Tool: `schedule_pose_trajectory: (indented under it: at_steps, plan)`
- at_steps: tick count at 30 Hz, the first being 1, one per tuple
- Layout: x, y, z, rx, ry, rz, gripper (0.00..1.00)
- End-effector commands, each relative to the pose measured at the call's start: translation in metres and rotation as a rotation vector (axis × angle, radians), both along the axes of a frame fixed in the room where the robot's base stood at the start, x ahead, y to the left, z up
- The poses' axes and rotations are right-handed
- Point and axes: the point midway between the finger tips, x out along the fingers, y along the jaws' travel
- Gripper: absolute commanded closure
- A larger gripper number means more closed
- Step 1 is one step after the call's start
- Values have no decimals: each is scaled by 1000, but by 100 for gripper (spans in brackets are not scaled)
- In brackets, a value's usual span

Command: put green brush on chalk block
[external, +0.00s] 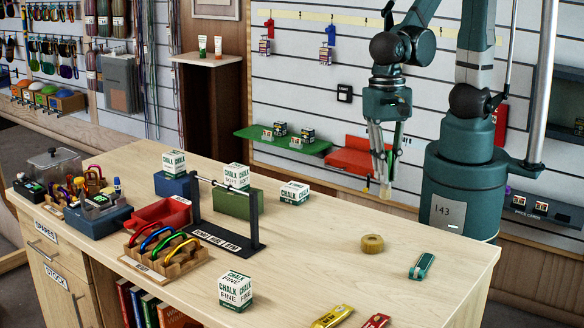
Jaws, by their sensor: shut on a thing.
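My gripper (383,150) points down above the far edge of the table, right of centre. It is shut on a thin green brush (397,138), which hangs between the fingers with its pale tip (385,190) downward, clear of the tabletop. The fingers hide much of the brush. White and green chalk blocks stand on the table: one marked FINE (236,288) at the front, one (295,193) lying lower near the back, one marked SOFT (237,176) on a green box, and one (174,162) on a blue box. My gripper is right of them all.
A black stand (253,220) rises mid-table beside a wooden rack of carabiners (165,255) and a red tray (160,215). A tape roll (372,243) and a green tool (422,266) lie at right. The tabletop's middle is mostly clear.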

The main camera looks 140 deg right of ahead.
Motion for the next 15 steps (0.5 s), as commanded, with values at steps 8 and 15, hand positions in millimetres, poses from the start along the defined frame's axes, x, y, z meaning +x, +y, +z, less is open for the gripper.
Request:
schedule_pose_trajectory:
  at_steps: [8, 15]
  plan:
    - [6, -51, 5, 0, 0, -127, 98]
    - [7, -95, 8, 0, 0, -234, 98]
